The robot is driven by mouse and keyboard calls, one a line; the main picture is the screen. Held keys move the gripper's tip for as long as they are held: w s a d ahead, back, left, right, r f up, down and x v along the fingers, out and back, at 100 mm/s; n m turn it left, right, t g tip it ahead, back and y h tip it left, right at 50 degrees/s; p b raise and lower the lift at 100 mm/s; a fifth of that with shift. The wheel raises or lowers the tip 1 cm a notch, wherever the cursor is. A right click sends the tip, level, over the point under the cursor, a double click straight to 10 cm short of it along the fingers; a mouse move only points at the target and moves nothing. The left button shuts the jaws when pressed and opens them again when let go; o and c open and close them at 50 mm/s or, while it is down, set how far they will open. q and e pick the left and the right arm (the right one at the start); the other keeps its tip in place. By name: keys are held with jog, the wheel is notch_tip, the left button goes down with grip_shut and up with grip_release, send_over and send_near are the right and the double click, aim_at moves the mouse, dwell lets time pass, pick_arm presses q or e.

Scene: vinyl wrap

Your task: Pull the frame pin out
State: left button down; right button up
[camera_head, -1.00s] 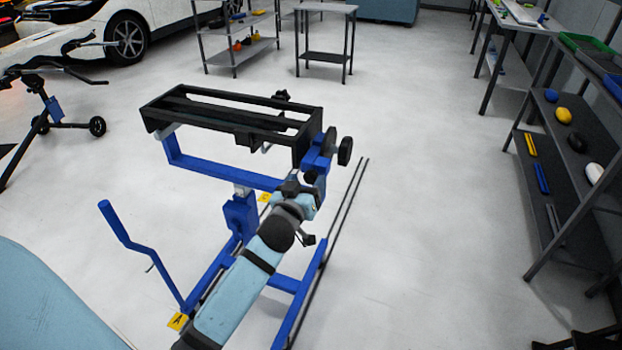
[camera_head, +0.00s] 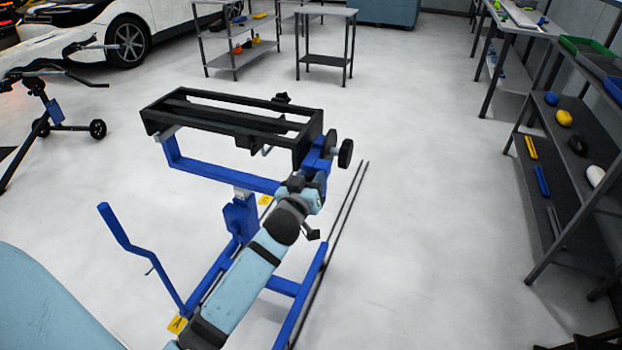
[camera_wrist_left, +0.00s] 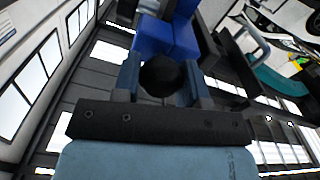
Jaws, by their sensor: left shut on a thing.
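The blue frame stand (camera_head: 225,178) carries a black rectangular frame (camera_head: 232,118) with long slots on top. My left gripper (camera_head: 313,184) is at the right end of the stand's blue bar, just below the frame's corner. In the left wrist view a round black knob, the head of the frame pin (camera_wrist_left: 161,76), sits between the fingers of my left gripper (camera_wrist_left: 160,88). The fingers are shut on it. In the head view my gripper hides the pin, and how far it sits in the frame cannot be told. My right gripper is not in view.
A black round handwheel (camera_head: 345,153) sticks out close to my left gripper. A bent blue handle (camera_head: 133,247) rises at the stand's left. Shelves with parts (camera_head: 575,150) stand at the right and a small table (camera_head: 326,40) at the back. The floor between is clear.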

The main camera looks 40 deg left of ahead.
pick_arm(q)
jog(key=shift+p+v, duration=0.3)
jog(key=shift+v, duration=0.9)
jog(key=c, duration=0.9)
grip_release()
jog(key=shift+f, duration=0.15)
jog(key=shift+o, duration=1.2)
jog(key=shift+s, duration=0.1)
jog(key=shift+s, duration=0.1)
